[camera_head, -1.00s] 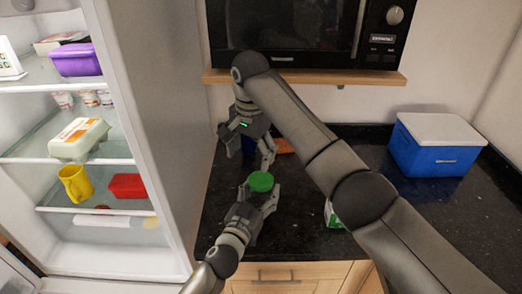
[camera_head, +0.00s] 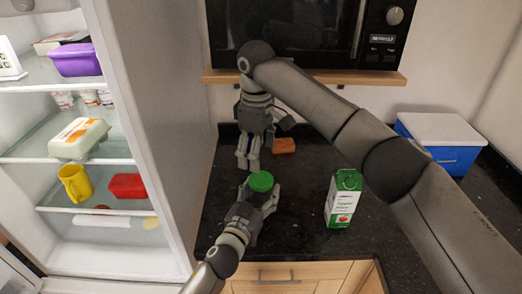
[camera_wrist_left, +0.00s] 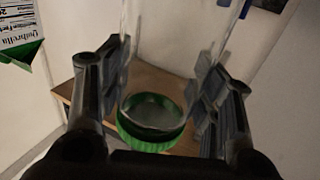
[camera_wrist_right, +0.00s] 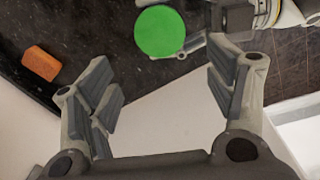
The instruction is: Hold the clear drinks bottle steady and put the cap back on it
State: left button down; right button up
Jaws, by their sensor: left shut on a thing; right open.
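The clear bottle (camera_wrist_left: 183,45) stands between the fingers of my left gripper (camera_head: 262,200), which is shut on it. In the left wrist view the green cap (camera_wrist_left: 145,138) is at the bottle's top end, seen partly through the clear wall. In the head view the cap (camera_head: 261,182) appears as a green disc over the left gripper and hides most of the bottle. I cannot tell how tightly it sits. My right gripper (camera_head: 248,162) is open and empty, behind the cap and apart from it. The cap (camera_wrist_right: 162,31) also shows beyond the right fingers in the right wrist view.
A green-and-white carton (camera_head: 343,200) stands right of the bottle. An orange block (camera_head: 284,146) lies behind, close to the right gripper. A blue cool box (camera_head: 440,150) is at the back right. The open fridge (camera_head: 165,130) bounds the left side.

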aim_at(261, 179)
jog(key=n, duration=0.2)
jog(key=d+n, duration=0.1)
jog(key=n, duration=0.1)
jog(key=shift+s, duration=0.15)
jog(key=shift+f, duration=3.95)
jog(key=shift+c, duration=0.4)
jog(key=c, duration=1)
jog(key=m, duration=0.5)
jog(key=shift+m, duration=0.4)
jog(key=m, duration=0.5)
jog(key=o, duration=1.1)
